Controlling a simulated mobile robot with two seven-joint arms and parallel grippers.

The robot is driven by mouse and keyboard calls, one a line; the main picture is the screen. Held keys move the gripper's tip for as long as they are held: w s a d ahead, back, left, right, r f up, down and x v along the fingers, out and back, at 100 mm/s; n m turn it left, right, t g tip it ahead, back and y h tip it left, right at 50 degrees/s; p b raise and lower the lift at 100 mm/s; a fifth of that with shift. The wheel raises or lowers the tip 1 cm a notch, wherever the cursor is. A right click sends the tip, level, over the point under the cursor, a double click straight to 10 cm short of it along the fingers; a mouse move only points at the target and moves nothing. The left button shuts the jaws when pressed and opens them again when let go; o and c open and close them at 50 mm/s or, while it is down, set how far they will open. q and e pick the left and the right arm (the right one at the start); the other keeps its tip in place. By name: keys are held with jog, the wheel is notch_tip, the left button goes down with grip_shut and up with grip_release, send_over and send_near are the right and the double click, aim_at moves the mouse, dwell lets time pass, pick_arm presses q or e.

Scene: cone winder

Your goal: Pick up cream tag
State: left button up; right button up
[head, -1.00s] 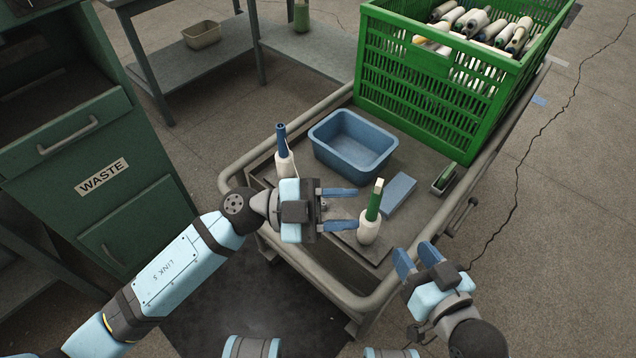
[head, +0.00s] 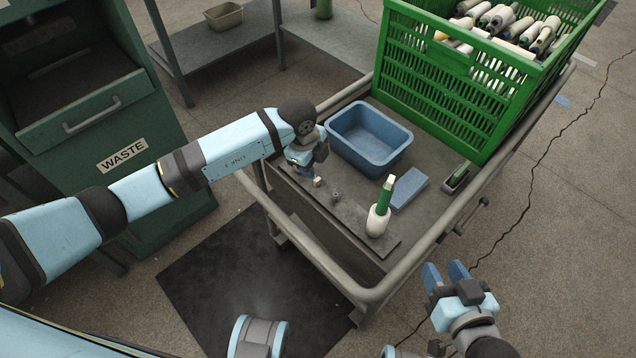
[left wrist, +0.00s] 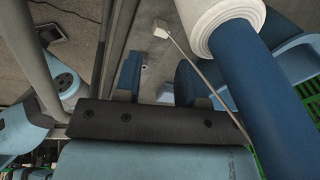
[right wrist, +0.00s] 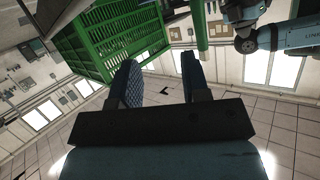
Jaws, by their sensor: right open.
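The small cream tag (left wrist: 161,28) sits at the end of a thin cord in the left wrist view, just beyond my left fingertips and in line with the gap between them. In the head view the cream tag (head: 318,182) shows right beside my left gripper (head: 309,171), over the cart's near-left part. My left gripper (left wrist: 160,70) is open and empty, pointing down. A blue tube with white yarn (left wrist: 228,22) stands close at its right; in the head view my arm hides it. My right gripper (head: 446,272) is open and empty, off the cart's near-right side.
A rail (head: 372,293) edges the cart. A green waste cabinet (head: 150,165) stands left.

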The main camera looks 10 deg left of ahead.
aim_at(317, 179)
pick_arm(q)
jog(key=shift+w+d+f, duration=0.1)
jog(key=shift+d+f, duration=0.1)
jog(key=shift+f, duration=1.05)
jog(key=f, duration=0.1)
jog(key=f+b, duration=0.1)
jog(key=f, duration=0.1)
jog(key=f+b, duration=0.1)
jog(key=shift+w+d+f, duration=0.25)
jog(key=shift+w, duration=0.05)
jog(key=shift+f, duration=0.15)
jog(key=c, duration=0.5)
pick_arm(e)
jog(key=shift+w+a+r+t+y, duration=0.2)
jog(key=shift+a+r+t+y, duration=0.2)
jog(key=shift+r, duration=0.4)
jog(key=shift+w+a+r+t+y, duration=0.3)
jog(key=shift+r+t, duration=0.1)
jog(key=shift+r, duration=0.35)
jog(key=shift+w+a+r+t+y, duration=0.15)
jog(key=shift+a+r+t+y, duration=0.2)
jog(key=shift+r, duration=0.45)
pick_arm(q)
jog(key=shift+c, duration=0.4)
